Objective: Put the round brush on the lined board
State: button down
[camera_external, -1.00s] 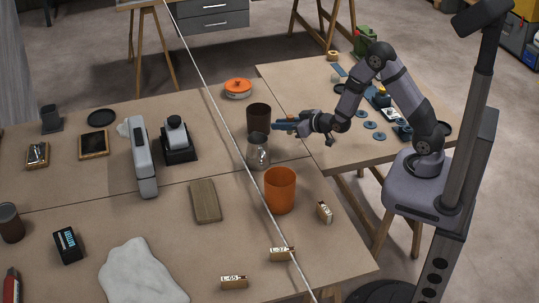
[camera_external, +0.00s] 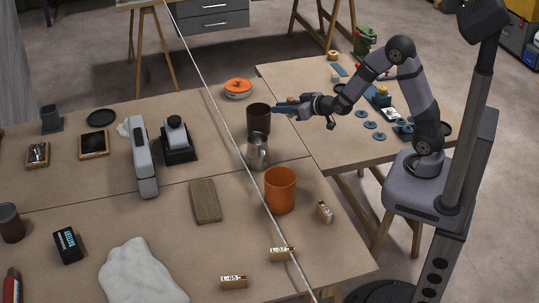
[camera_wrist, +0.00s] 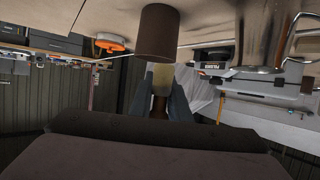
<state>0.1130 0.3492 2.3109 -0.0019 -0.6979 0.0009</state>
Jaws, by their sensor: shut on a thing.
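My gripper (camera_wrist: 160,90) is shut on the round brush, which has a brown handle (camera_wrist: 159,106) and a pale yellowish head (camera_wrist: 159,77) between the fingers in the wrist view. In the external view my gripper (camera_external: 284,108) is beside the dark brown cup, above the table; the brush cannot be made out there. A flat grey-brown board (camera_external: 205,201) lies on the near table, left of the orange cup; it appears to be the lined board, though lines are hard to make out. Nothing lies on it.
The dark brown cup (camera_external: 259,119) stands close to my gripper and also shows in the wrist view (camera_wrist: 158,34). A metal pitcher (camera_external: 257,152) and an orange cup (camera_external: 280,190) stand nearer. A thin pale cable (camera_external: 228,128) crosses the external view.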

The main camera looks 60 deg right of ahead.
notch_tip(320, 180, up, 4)
jog(key=r, duration=0.1)
jog(key=n+g+y, duration=0.5)
jog(key=n+y, duration=0.6)
jog(key=y, duration=0.1)
send_over(203, 200)
jog(key=shift+d+f+b, duration=0.1)
jog(key=shift+f+b, duration=0.55)
jog(key=shift+f, duration=7.25)
jog(key=shift+f, duration=0.1)
jog(key=shift+f, duration=0.1)
jog(key=c, duration=1.7)
grip_release()
jog(key=shift+o, duration=0.2)
